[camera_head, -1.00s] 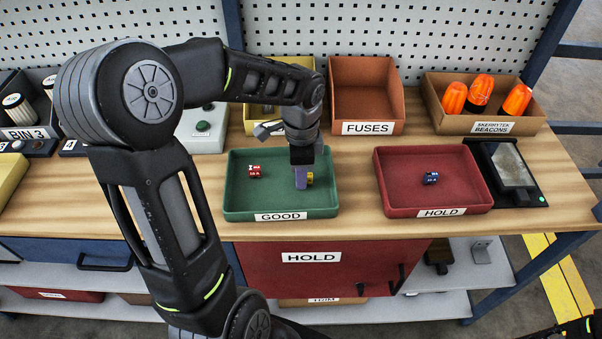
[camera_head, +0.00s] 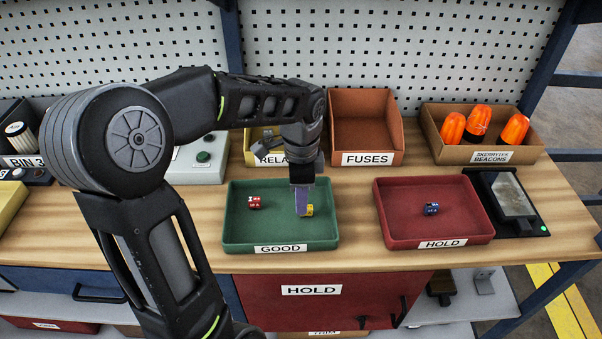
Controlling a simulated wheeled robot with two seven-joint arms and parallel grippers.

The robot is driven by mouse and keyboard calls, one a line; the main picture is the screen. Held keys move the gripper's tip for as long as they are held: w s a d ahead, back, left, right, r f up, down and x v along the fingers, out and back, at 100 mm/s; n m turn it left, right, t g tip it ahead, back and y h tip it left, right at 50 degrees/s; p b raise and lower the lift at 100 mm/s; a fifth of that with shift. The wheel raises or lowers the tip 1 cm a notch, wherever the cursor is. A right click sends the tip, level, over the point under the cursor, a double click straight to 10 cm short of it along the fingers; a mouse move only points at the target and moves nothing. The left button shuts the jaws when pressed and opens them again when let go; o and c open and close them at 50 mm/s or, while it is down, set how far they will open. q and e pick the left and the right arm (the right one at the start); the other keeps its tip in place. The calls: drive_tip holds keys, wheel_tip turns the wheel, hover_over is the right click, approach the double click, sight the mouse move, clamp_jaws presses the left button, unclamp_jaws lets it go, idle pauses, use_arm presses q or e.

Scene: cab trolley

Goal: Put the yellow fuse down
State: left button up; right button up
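The yellow fuse (camera_head: 309,210) is in the green GOOD tray (camera_head: 240,236), low at or near its floor, right of the middle. My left gripper (camera_head: 302,203) points straight down into this tray. Its purple finger is seen edge-on and covers the left part of the yellow fuse. The far finger is hidden, so I cannot tell whether it grips the fuse or stands open around it. My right gripper is not in view.
A red fuse (camera_head: 255,202) lies in the left part of the green tray. The red HOLD tray (camera_head: 391,236) to the right holds a blue fuse (camera_head: 431,208). A FUSES bin (camera_head: 367,112) and a beacon box (camera_head: 448,151) stand behind. Bare wood lies between the trays.

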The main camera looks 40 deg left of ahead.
use_arm(q)
wheel_tip(320, 180, up, 8)
drive_tip(key=shift+r, duration=0.15)
idle(0.6)
